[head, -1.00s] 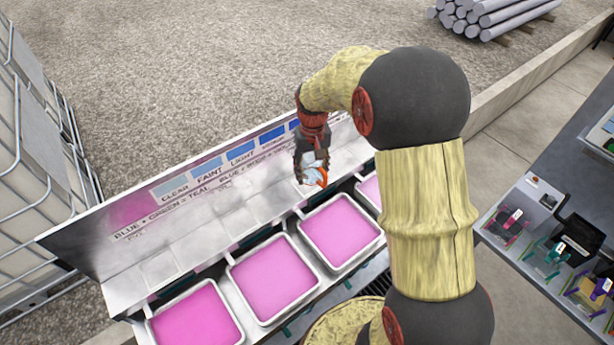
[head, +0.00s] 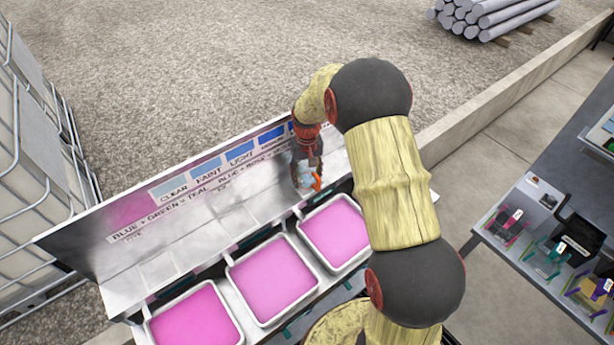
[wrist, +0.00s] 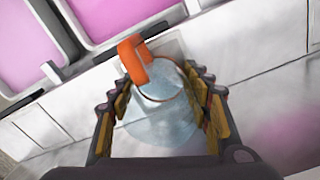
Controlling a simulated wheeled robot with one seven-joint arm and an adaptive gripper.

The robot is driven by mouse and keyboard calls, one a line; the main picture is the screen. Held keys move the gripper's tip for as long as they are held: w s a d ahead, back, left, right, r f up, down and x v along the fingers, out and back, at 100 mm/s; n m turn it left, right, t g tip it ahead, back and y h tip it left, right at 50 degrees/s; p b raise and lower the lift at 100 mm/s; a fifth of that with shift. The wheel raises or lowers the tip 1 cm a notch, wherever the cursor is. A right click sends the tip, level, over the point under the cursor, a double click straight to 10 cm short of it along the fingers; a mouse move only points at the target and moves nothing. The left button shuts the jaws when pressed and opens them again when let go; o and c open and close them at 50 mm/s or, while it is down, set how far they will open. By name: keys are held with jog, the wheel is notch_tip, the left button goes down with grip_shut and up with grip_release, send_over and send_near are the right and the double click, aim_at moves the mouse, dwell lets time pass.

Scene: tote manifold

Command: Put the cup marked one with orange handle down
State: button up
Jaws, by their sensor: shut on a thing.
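The clear cup with the orange handle (wrist: 160,118) sits between the two fingers of my gripper (wrist: 163,105) in the wrist view. My gripper is shut on the cup's sides, and the orange handle points toward the pink-filled trays. In the head view my gripper (head: 306,170) is over the pale metal ledge behind the trays, with the orange handle (head: 316,182) showing at its lower right. A mark on the cup cannot be read. Whether the cup's base touches the ledge is unclear.
Several pink-filled trays (head: 271,277) stand in a row in front of the ledge (head: 200,225). A lettered panel with blue swatches (head: 208,170) rises behind it. A table (head: 508,255) with coloured holders stands at the right. The ledge left of my gripper is clear.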

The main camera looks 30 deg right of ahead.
jog(key=shift+f, duration=0.1)
jog(key=o, duration=1.1)
jog(key=s+a+r+t, duration=0.1)
jog(key=s+a+r, duration=0.1)
jog(key=r, duration=0.8)
jog(key=s+a+r, duration=0.1)
jog(key=s+r, duration=0.2)
jog(key=r, duration=0.8)
jog(key=s+a+r+t, duration=0.1)
jog(key=s+a+r, duration=0.2)
jog(key=s, duration=0.5)
jog(key=s+a+r+n+t, duration=0.1)
jog(key=s+a+r+t, duration=0.1)
jog(key=s, duration=0.6)
jog(key=s+a+r+n+t, duration=0.1)
jog(key=s+a+r, duration=0.2)
jog(key=s, duration=0.6)
jog(key=shift+a+r+t+p, duration=0.3)
jog(key=shift+r+p, duration=0.05)
jog(key=shift+r, duration=0.4)
